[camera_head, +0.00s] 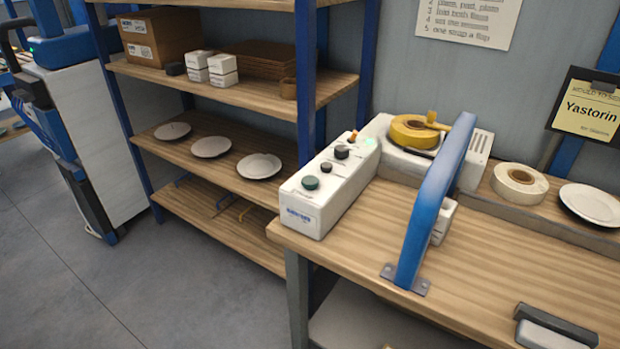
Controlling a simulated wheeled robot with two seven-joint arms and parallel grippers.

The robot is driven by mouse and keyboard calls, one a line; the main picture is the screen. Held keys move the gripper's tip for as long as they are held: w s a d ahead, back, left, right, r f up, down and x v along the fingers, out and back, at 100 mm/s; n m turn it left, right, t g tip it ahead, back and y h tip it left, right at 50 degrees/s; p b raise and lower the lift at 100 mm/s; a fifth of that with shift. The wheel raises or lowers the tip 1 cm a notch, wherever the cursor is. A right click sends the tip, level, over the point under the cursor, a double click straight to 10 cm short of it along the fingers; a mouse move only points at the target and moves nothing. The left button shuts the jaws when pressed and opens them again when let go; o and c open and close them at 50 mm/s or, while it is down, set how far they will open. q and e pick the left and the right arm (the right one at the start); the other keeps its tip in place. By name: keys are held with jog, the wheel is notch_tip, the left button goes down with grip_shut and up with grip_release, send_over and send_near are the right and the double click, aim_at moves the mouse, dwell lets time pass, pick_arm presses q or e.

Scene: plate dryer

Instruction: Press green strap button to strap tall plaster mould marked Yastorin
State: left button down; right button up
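A white control box (325,190) stands at the left end of the wooden workbench. A dark green round button (311,183) sits on its sloped top near the front, with black knobs (341,152) and a lit green lamp behind it. A blue strapping arch (432,210) stands on the bench to its right. A small white block (444,222), perhaps a plaster mould, is partly hidden behind the arch; I cannot read any mark on it. Neither of my grippers is in view.
A yellow strap coil (412,132) sits behind the arch. A tape roll (520,182) and a white plate (591,204) lie at the back right. A dark and white object (555,328) is at the bench's front edge. Shelves (180,148) with plates and boxes stand left.

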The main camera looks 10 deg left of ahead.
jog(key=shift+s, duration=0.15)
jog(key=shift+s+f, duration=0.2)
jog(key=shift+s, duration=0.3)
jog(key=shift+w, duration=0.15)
